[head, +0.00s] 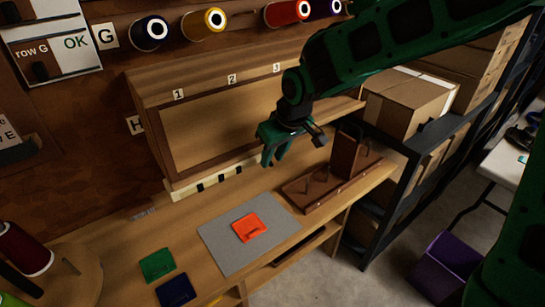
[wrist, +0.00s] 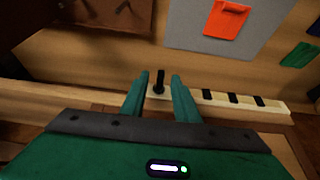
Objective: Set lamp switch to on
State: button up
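A small black lever (wrist: 160,80) stands on a light spot at the left end of a cream strip in the wrist view. It looks like the lamp switch, but no label is readable and its on or off state cannot be told. My gripper (wrist: 159,84) is open, with one green finger on either side of the lever in that picture. Contact cannot be made out. In the head view my gripper (head: 268,162) is in front of the wooden backboard, near the right end of the cream strip (head: 184,191). The lever cannot be made out there.
An orange piece (head: 249,228) lies on a grey mat (head: 218,248) on the bench. A brown rack (head: 309,203) with pegs stands to the right, close to my gripper. Green (head: 157,265) and dark blue (head: 175,290) pieces lie at the front left. Thread spools hang above.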

jog(key=shift+w+f, duration=0.15)
jog(key=shift+f, duration=0.2)
jog(key=shift+c, duration=0.7)
grip_shut()
jog(key=shift+w+a+r+g+h, duration=0.1)
jog(key=shift+w+r+g+h, duration=0.1)
jog(key=shift+g+h, duration=0.3)
jog(key=shift+w+r+g+h, duration=0.1)
jog(key=shift+r+g+h, duration=0.15)
jog(key=shift+g, duration=0.35)
